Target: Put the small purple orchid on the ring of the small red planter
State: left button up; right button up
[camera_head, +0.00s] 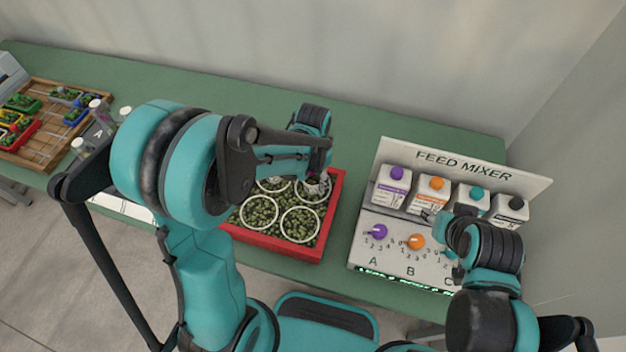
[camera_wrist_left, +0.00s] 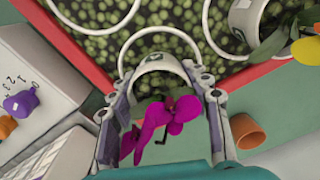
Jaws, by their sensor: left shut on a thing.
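The small purple orchid (camera_wrist_left: 172,118) is in a white pot (camera_wrist_left: 160,84) between my left gripper's fingers. The left gripper (camera_head: 318,177) is shut on it, over the far right part of the red planter (camera_head: 333,215). The planter is full of green pebbles with several white rings. In the left wrist view, one ring (camera_wrist_left: 157,29) lies just beyond the held pot; I cannot tell how high the pot is above the pebbles. My left arm hides part of the planter. My right gripper (camera_head: 430,216) is in front of the feed mixer, its fingers unclear.
The feed mixer (camera_head: 465,167), with bottles and knobs, stands right of the planter. Another white pot (camera_wrist_left: 248,14) with leaves and a yellow flower (camera_wrist_left: 307,51) is beside the rings. An orange pot (camera_wrist_left: 247,131) lies outside the planter. A wooden tray (camera_head: 50,133) is at far left.

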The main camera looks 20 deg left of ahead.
pick_arm(q)
jog(key=o, duration=1.3)
jog(key=shift+f, duration=0.1)
jog(key=shift+r, duration=0.25)
notch_tip(320, 180, up, 11)
jog(key=p, duration=0.4)
jog(key=shift+f, duration=0.1)
jog(key=shift+s+r, duration=0.1)
jog(key=shift+r, duration=0.6)
jog(key=shift+s+a+r+n+t, duration=0.9)
jog(key=shift+s+t, duration=0.3)
jog(key=shift+s, duration=0.5)
jog(key=shift+s+a+r+n+t, duration=0.7)
jog(key=shift+s+r+t, duration=0.45)
jog(key=shift+s, duration=0.5)
jog(key=shift+s+a+r+n+t, duration=0.85)
jog(key=shift+s+t, duration=0.4)
jog(key=shift+s, duration=0.45)
